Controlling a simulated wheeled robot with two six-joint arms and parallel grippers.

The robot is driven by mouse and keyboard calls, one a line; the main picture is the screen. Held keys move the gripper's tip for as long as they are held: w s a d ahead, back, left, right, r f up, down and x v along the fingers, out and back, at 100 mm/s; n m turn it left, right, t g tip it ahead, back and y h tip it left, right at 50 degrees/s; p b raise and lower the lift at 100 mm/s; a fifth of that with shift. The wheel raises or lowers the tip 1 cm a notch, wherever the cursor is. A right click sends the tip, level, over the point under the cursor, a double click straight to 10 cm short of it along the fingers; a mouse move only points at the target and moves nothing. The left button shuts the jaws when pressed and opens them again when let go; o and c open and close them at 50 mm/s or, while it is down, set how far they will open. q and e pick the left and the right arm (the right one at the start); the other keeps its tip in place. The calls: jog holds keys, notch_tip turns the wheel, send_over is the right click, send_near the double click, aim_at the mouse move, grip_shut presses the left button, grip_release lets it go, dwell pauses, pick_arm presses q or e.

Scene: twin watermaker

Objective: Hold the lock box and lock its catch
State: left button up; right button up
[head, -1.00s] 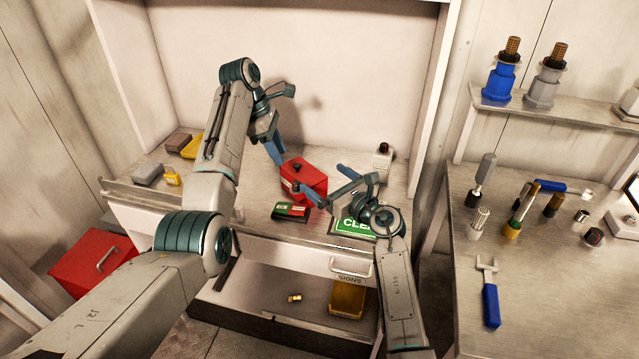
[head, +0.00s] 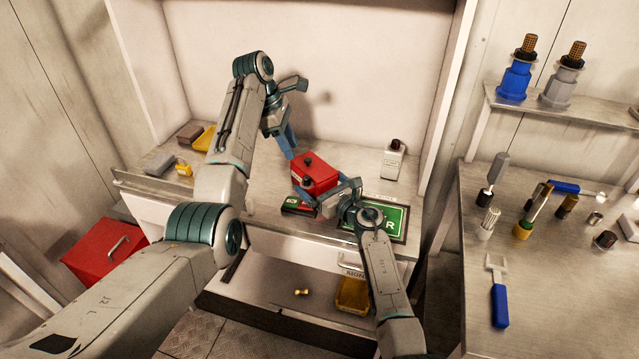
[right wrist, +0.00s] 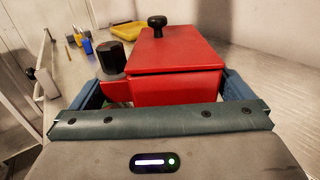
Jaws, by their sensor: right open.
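The lock box (head: 318,176) is red with a black knob on its lid and sits on the workbench. The right wrist view shows its lid (right wrist: 175,50) shut down on the body, and a dark round catch knob (right wrist: 112,58) at the front left. My left gripper (head: 291,150) is at the box's back left; its fingers overlap there, so I cannot tell if they grip. My right gripper (head: 337,193) is open at the box's front, with one blue finger on each side of the front in the right wrist view (right wrist: 160,88). The fingertips are partly hidden.
A red-and-green case (head: 297,206) lies just in front of the box, and a green sign (head: 385,217) lies to the right. A white bottle (head: 393,160) stands behind. A drawer below is open, with a yellow bin (head: 353,295) inside.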

jog(key=c, duration=1.1)
jog(key=shift+o, duration=0.9)
jog(key=o, duration=0.9)
jog(key=c, duration=0.9)
